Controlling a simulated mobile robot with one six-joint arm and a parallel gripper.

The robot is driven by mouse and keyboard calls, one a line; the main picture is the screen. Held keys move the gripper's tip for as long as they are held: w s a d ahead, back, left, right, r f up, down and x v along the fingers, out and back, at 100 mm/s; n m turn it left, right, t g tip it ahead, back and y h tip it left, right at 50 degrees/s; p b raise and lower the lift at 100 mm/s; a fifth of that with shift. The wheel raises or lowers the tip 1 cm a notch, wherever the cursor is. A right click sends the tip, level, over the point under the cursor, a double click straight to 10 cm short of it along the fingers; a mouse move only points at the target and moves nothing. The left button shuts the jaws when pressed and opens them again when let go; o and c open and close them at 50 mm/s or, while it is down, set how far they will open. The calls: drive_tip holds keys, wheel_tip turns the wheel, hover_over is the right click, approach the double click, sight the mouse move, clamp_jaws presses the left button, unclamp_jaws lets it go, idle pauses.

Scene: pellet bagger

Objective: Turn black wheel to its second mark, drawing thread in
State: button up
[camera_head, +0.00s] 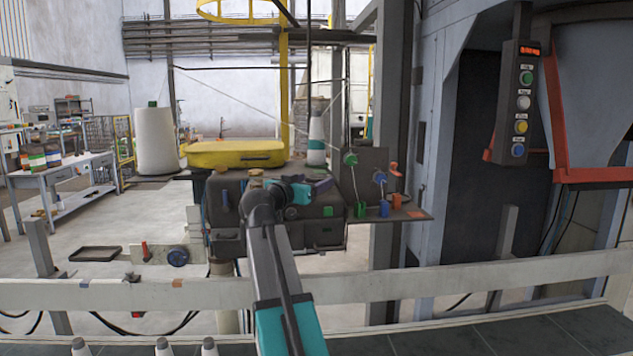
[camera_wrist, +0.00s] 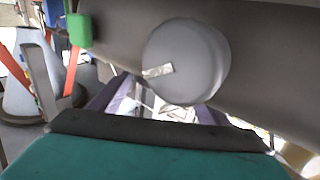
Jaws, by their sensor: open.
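A dark round wheel (camera_head: 291,213) is on the front of the dark machine body (camera_head: 235,195), just below my gripper in the head view. In the wrist view a round grey disc (camera_wrist: 195,55) with one pale mark at its lower left lies just beyond the fingers; it looks like the same wheel, lit grey. My gripper (camera_head: 322,186) is open, with purple fingers, and it also shows in the wrist view (camera_wrist: 160,106). No contact with the disc can be made out. A thin pale thread (camera_head: 225,98) slants down from the upper left towards the machine. Second mark not made out.
A side panel with a green knob (camera_head: 350,159) and a blue knob (camera_head: 379,177) stands right of the machine. A yellow cover (camera_head: 235,153) lies behind. A pale rail (camera_head: 400,284) crosses in front. A button box (camera_head: 520,105) hangs at right.

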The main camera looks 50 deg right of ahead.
drive_tip(key=v, duration=1)
drive_tip(key=shift+s+a+b, duration=0.1)
drive_tip(key=shift+a+b, duration=0.1)
drive_tip(key=shift+b, duration=0.1)
drive_tip(key=shift+f, duration=0.1)
